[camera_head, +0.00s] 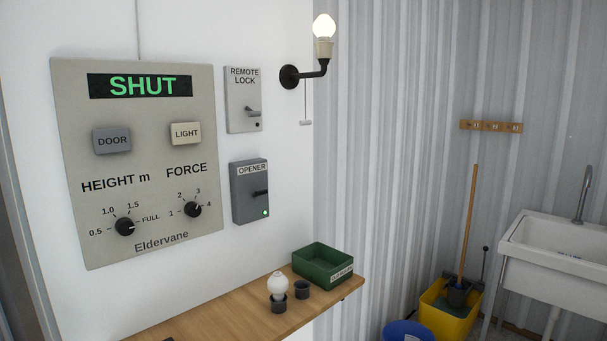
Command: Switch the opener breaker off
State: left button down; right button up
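The opener breaker (250,191) is a dark grey box labelled OPENER on the white wall, right of the large control panel. Neither of my grippers is in view.
A remote lock box (243,88) is above the breaker. A lit wall lamp (324,45) with a pull cord is to its right. A sink (560,250) and yellow bucket (447,318) stand right.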

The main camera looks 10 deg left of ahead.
aim_at(260, 192)
jog(key=i+l, duration=0.35)
jog(key=l, duration=0.25)
jog(key=i+l+u, duration=0.1)
jog(key=l, duration=0.25)
jog(key=i, duration=0.1)
